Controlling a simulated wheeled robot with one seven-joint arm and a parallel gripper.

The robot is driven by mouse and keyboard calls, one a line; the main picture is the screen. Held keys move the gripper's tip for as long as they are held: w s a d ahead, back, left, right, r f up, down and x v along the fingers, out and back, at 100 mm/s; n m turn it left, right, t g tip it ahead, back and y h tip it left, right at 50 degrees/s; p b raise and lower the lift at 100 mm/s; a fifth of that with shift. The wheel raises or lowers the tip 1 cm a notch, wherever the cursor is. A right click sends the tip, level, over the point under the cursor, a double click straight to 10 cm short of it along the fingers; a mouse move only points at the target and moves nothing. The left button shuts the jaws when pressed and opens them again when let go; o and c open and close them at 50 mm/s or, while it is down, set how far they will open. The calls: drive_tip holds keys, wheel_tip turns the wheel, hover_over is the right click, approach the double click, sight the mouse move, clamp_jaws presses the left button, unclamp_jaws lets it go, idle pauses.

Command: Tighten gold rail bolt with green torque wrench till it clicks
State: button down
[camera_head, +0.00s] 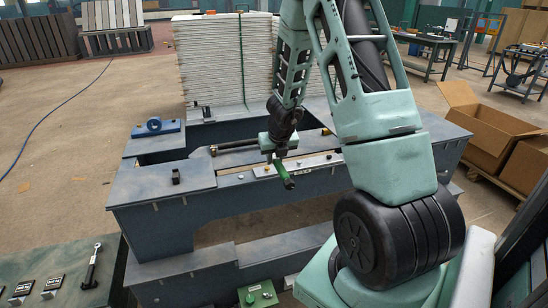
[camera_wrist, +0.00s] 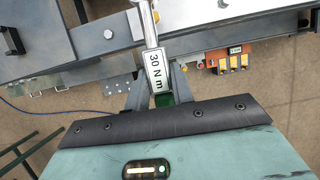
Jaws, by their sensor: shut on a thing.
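The green torque wrench (camera_head: 286,179) is held in my gripper (camera_head: 279,162), over the top of the blue-grey bench. Its green grip points down toward the front. In the wrist view the wrench (camera_wrist: 151,32) shows a metal shaft and a "30 N m" label, and my gripper (camera_wrist: 160,84) is shut around its green handle. The shaft runs out of the top of the wrist view, so its head is hidden there. A light metal rail plate (camera_head: 318,162) lies on the bench beside my gripper. I cannot clearly tell which small fastener is the gold rail bolt.
A green button box (camera_head: 258,294) stands in front. Cardboard boxes (camera_head: 485,130) stand right.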

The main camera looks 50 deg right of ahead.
drive_tip(key=shift+f+b, duration=2.5)
drive_tip(key=shift+f, duration=0.1)
drive_tip(key=shift+f+b, duration=1.3)
drive_tip(key=shift+w+a+r+m+g+h+p, duration=0.1)
drive_tip(key=shift+w+a+m+g+h+p, duration=0.45)
drive_tip(key=shift+w+m+p, duration=1.5)
drive_tip(key=shift+w+a+f+m+g+h+p, duration=0.15)
drive_tip(key=shift+w+a+m+g+p, duration=1)
drive_tip(key=shift+m, duration=1.4)
drive_tip(key=shift+w+a+r+m+g+h+p, duration=0.15)
drive_tip(key=shift+w+a+m+g+h+p, duration=0.35)
drive_tip(key=shift+w+m+p, duration=1.65)
drive_tip(key=shift+s+n, duration=0.55)
drive_tip(key=shift+s, duration=0.35)
drive_tip(key=shift+r, duration=0.35)
